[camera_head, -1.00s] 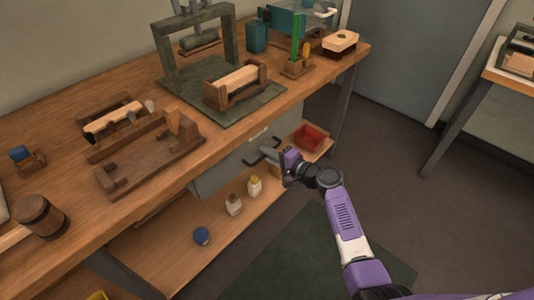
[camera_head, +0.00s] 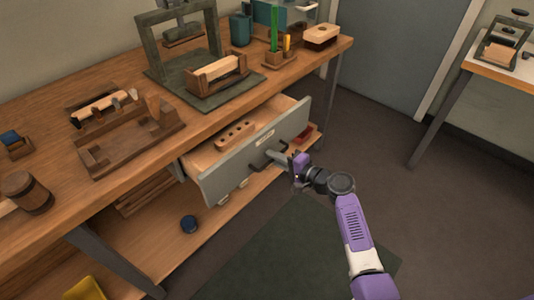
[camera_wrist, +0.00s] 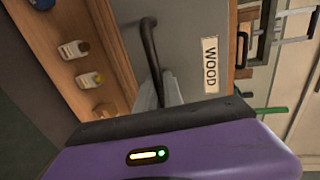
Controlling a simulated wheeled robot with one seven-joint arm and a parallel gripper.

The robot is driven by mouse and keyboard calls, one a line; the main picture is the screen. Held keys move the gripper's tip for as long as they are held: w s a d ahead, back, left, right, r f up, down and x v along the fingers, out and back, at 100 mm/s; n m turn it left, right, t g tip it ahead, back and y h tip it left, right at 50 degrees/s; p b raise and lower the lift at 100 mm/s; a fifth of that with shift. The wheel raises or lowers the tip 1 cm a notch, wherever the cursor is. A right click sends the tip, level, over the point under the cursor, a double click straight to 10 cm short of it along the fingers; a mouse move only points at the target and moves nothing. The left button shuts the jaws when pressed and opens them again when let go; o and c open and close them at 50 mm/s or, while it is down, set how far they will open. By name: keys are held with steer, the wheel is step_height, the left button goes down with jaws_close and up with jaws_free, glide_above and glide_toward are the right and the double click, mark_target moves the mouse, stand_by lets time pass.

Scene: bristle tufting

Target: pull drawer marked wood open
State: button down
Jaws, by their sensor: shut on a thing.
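The drawer (camera_head: 258,152) under the workbench stands open, its grey front pulled out from the bench. A label reading WOOD (camera_wrist: 210,65) is on its front in the wrist view. A dark bar handle (camera_wrist: 150,50) runs along the front. My gripper (camera_head: 284,160) is at the handle (camera_head: 259,157) and shut on it; the jaws' contact is partly hidden in both views. Inside the drawer lies a wooden block with holes (camera_head: 235,135).
The workbench top (camera_head: 55,105) holds a press frame, a wooden rack and a mallet. On the lower shelf (camera_head: 215,222) are a blue round item (camera_head: 189,224) and bottles partly hidden by the drawer. The floor right of my arm is clear.

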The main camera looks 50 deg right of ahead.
steer(key=f+v, duration=0.2)
steer(key=v, duration=0.7)
steer(key=f+v, duration=0.1)
steer(key=v, duration=0.8)
steer(key=shift+s+f, duration=0.35)
steer(key=shift+s, duration=0.1)
steer(key=c, duration=1.8)
jaws_free()
steer(key=shift+o, duration=0.2)
steer(key=v, duration=0.7)
steer(key=shift+s+p, duration=0.4)
steer(key=shift+p, duration=0.05)
